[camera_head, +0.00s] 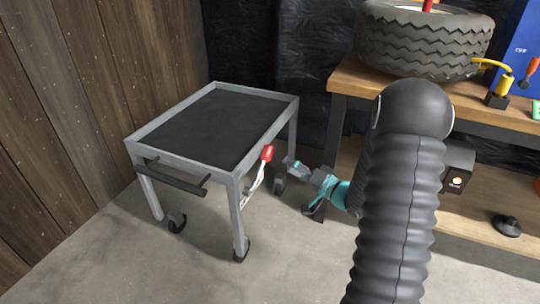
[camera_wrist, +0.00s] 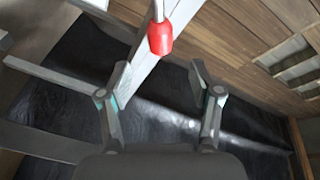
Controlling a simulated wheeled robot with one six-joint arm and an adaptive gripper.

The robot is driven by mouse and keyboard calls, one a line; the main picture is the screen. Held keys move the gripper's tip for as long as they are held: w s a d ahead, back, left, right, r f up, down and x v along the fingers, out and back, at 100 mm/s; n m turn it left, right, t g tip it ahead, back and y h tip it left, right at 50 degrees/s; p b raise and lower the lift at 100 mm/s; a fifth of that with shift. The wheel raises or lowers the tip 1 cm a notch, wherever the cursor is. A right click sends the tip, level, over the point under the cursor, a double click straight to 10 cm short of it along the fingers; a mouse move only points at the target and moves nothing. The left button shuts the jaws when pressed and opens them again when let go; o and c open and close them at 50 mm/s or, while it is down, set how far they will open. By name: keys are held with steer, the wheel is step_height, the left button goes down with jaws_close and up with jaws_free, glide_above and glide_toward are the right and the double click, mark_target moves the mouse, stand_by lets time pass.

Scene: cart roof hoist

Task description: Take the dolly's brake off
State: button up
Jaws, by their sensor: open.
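The dolly (camera_head: 233,178) is a grey metal cart with a dark flat top, standing on casters on the concrete floor. A brake lever with a red knob (camera_head: 267,153) sits on its right side near the front corner, on a pale metal bar (camera_head: 254,184). In the wrist view the red knob (camera_wrist: 160,38) is at top centre, beyond the fingertips. My gripper (camera_head: 294,166) is just right of the knob, apart from it. In the wrist view my gripper (camera_wrist: 160,82) is open with nothing between its fingers.
A wooden workbench (camera_head: 348,82) stands at the right, with a tyre (camera_head: 424,40) and a yellow-handled tool (camera_head: 501,86) on it. A lower shelf (camera_head: 470,215) holds a dark round object (camera_head: 507,225). A plank wall (camera_head: 75,110) is at the left. The floor in front is clear.

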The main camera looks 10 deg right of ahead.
mark_target(270, 154)
steer(key=x, duration=0.9)
steer(key=shift+w+a, duration=0.15)
steer(key=shift+w, duration=0.05)
jaws_close()
